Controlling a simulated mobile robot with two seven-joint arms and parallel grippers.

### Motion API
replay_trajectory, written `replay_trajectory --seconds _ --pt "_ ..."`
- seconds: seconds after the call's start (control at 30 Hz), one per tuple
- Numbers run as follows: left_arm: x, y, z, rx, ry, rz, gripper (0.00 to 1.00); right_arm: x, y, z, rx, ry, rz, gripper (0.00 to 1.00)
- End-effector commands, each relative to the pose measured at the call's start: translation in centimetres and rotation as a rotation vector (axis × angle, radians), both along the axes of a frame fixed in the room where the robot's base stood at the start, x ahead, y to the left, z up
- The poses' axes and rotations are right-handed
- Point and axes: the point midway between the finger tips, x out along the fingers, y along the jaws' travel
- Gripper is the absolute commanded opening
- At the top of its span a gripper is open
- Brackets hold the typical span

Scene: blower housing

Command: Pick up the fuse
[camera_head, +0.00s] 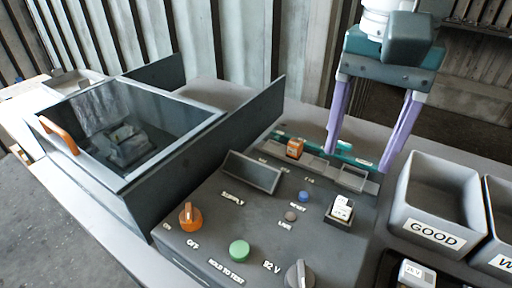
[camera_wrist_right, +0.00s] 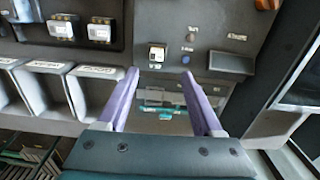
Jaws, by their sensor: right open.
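No part is clearly labelled as the fuse. A small orange block (camera_head: 295,148) sits at the left of a row of grey compartments at the back of the panel. A white block with dark markings (camera_head: 342,208) sits in a dark socket on the panel; it also shows in the right wrist view (camera_wrist_right: 157,52). Another white block (camera_head: 415,275) lies at the lower right. My right gripper (camera_head: 357,160) is open and empty, pointing down over the compartments, right of the orange block. Its purple fingers also show in the right wrist view (camera_wrist_right: 160,72). My left gripper is out of view.
A grey bin marked GOOD (camera_head: 432,232) stands right of the panel, with another beside it. A clear-lidded box (camera_head: 130,125) with an orange handle is at the left. A raised dark wall (camera_head: 225,135) separates it from the panel. The panel carries an orange knob (camera_head: 190,216) and a green button (camera_head: 239,250).

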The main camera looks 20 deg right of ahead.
Motion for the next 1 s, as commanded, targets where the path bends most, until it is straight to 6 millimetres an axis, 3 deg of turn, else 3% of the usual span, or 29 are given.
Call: replay_trajectory --seconds 0.03,0.47,0.7,1.0 --pt "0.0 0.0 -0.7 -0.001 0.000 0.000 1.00 0.2 -0.3 -0.6 -0.005 0.002 -0.021 0.68" --pt "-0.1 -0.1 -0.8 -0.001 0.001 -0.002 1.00 0.1 -0.5 -5.3 -0.005 0.008 -0.034 0.68" --pt "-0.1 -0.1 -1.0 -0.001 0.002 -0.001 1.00 -0.2 -0.7 -9.0 -0.006 0.007 -0.033 0.68" --pt "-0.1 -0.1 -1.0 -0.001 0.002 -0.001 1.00 -0.1 -0.7 -10.0 -0.005 0.003 -0.031 0.68"
